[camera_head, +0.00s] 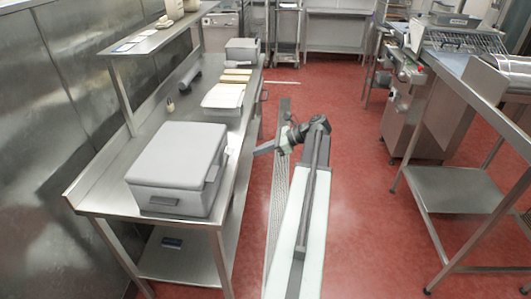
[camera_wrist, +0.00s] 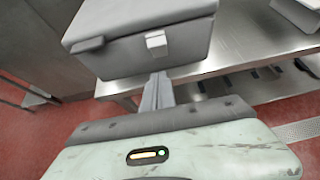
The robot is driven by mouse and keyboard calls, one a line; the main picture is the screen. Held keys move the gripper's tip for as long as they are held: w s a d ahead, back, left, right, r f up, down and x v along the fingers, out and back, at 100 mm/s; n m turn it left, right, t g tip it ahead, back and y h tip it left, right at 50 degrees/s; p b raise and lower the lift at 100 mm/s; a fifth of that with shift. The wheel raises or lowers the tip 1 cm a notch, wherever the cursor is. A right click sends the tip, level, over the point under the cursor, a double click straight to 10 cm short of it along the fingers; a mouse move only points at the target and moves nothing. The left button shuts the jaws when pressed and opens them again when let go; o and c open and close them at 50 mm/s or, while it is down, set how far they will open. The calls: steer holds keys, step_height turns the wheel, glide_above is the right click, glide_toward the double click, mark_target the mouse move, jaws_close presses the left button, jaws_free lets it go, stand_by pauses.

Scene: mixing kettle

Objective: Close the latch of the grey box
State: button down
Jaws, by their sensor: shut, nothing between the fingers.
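The grey box (camera_head: 178,155) stands on the steel table with its lid down. In the wrist view the box (camera_wrist: 150,45) is at the top, its side facing me. A small pale latch (camera_wrist: 156,42) sits at the lid seam on that side; it shows in the head view as a light tab (camera_head: 229,151). It appears to stick out a little, but its exact angle is hard to tell. My gripper (camera_head: 259,149) is shut and empty, to the right of the box and apart from it. In the wrist view my gripper (camera_wrist: 158,90) points toward the box, below the latch.
The steel table (camera_head: 100,190) has a lower shelf (camera_head: 185,262). A dark grey handle (camera_wrist: 88,45) projects from the box left of the latch. Trays (camera_head: 223,96) and a smaller grey box (camera_head: 242,50) lie farther back. Red floor is open to the right, before another steel table (camera_head: 450,190).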

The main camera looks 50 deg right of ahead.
steer(key=w+a+f, duration=0.1)
steer(key=w+a, duration=0.2)
steer(key=w, duration=0.3)
steer(key=shift+a, duration=0.25)
steer(key=shift+w, duration=0.1)
